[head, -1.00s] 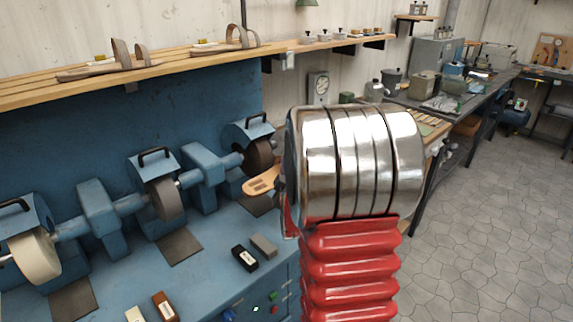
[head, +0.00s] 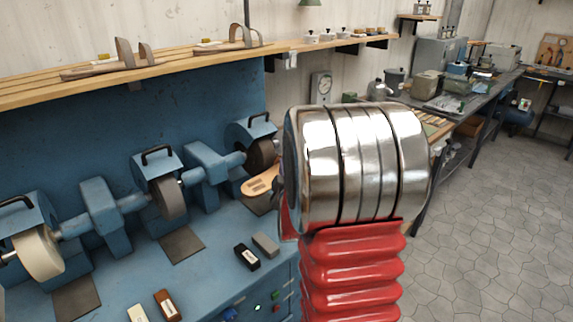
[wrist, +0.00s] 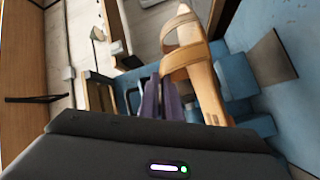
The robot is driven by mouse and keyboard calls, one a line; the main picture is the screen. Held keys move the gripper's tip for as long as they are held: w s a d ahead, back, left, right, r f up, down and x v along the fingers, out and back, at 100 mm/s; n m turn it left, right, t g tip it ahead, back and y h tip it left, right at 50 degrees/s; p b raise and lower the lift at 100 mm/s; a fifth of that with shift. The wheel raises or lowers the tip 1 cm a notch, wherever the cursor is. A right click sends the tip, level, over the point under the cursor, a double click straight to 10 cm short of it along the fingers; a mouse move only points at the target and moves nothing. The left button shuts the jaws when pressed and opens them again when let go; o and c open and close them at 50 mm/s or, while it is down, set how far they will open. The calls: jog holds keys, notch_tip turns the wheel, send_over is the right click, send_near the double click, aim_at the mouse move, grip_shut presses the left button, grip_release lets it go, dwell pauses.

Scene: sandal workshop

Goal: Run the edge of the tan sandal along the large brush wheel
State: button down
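The tan sandal (head: 260,183) shows in the head view just left of my wrist, below the dark brown wheel (head: 261,154). I cannot tell whether sandal and wheel touch. In the wrist view the sandal (wrist: 200,80) stands lengthwise, its broad tan straps near the fingers. My gripper (wrist: 161,98) has its two purple-grey fingers close together at the sandal's strap side, shut on it. My arm hides the gripper in the head view. A grey-brown wheel (head: 170,198) and a cream wheel (head: 38,254) sit further left on the same machine.
The blue bench (head: 205,270) carries the wheel machine, dark mats (head: 182,245) and several small blocks (head: 247,257). A wooden shelf (head: 200,62) with other sandals (head: 120,62) runs above. A grey workbench (head: 460,108) stands at the right; the tiled floor (head: 500,220) is clear.

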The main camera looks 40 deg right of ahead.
jog(key=shift+a+f, duration=0.15)
jog(key=shift+f, duration=0.35)
jog(key=shift+s+r, duration=0.2)
jog(key=shift+r, duration=0.15)
dwell(0.6)
jog(key=shift+w, duration=0.2)
dwell(1.2)
jog(key=shift+a, duration=0.6)
jog(key=shift+a+f, duration=0.15)
jog(key=shift+a, duration=0.15)
jog(key=shift+a+f, duration=0.1)
jog(key=shift+f, duration=0.1)
dwell(0.4)
jog(key=shift+s+r, duration=0.1)
jog(key=shift+r, duration=0.1)
jog(key=shift+d+r, duration=0.1)
jog(key=shift+d, duration=0.1)
